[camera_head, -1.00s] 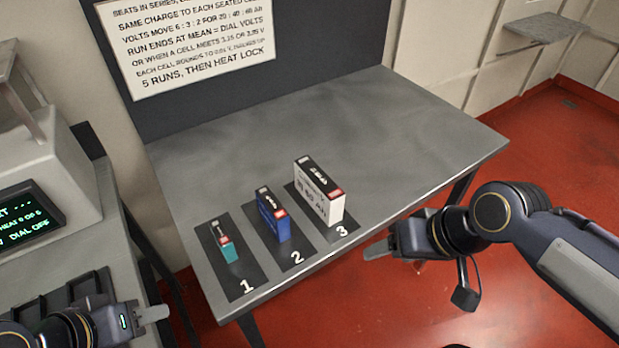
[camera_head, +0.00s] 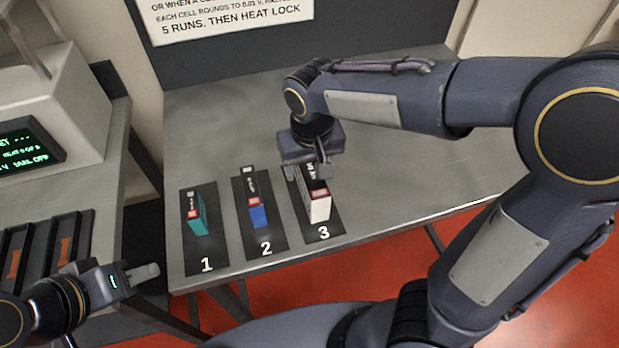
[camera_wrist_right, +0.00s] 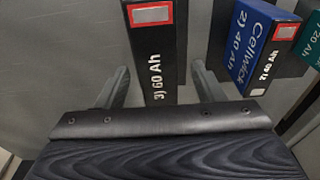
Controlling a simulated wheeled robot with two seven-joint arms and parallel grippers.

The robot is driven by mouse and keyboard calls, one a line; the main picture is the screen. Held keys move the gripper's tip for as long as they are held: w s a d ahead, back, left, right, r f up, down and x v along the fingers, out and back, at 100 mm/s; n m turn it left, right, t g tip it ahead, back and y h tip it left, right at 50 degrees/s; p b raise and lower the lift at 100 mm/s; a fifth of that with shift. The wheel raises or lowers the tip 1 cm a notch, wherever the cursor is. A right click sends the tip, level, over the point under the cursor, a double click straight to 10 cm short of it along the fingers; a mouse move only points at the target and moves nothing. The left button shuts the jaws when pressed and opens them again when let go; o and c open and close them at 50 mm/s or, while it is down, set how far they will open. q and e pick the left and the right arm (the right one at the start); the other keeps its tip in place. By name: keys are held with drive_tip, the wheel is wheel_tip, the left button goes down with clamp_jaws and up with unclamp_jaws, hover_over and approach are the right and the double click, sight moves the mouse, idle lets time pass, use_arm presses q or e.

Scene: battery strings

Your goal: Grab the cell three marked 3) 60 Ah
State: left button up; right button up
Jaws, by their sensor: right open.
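Cell three (camera_head: 319,207), white with a black top and a red-framed label, stands upright on the mat marked 3. In the right wrist view, its black top reads "3) 60 Ah" (camera_wrist_right: 155,50). My right gripper (camera_head: 310,170) is above the far part of cell three and hides some of it. In the right wrist view, its open fingers (camera_wrist_right: 160,80) lie either side of the cell's top, with gaps visible on both sides. It holds nothing. My left gripper (camera_head: 146,274) is at the lower left, away from the cells; its opening is unclear.
Blue cell two (camera_head: 258,212) and teal cell one (camera_head: 203,220) stand to the left on their own mats. In the right wrist view, cell two (camera_wrist_right: 258,42) is close beside the right finger. The grey table (camera_head: 400,185) is bare to the right. A slotted tray (camera_head: 85,238) is at left.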

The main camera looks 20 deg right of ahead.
drive_tip(key=f, duration=0.3)
drive_tip(key=shift+w+f, duration=0.2)
drive_tip(key=shift+f, duration=0.2)
drive_tip(key=shift+d, duration=0.1)
clamp_jaws()
drive_tip(key=shift+r, duration=0.1)
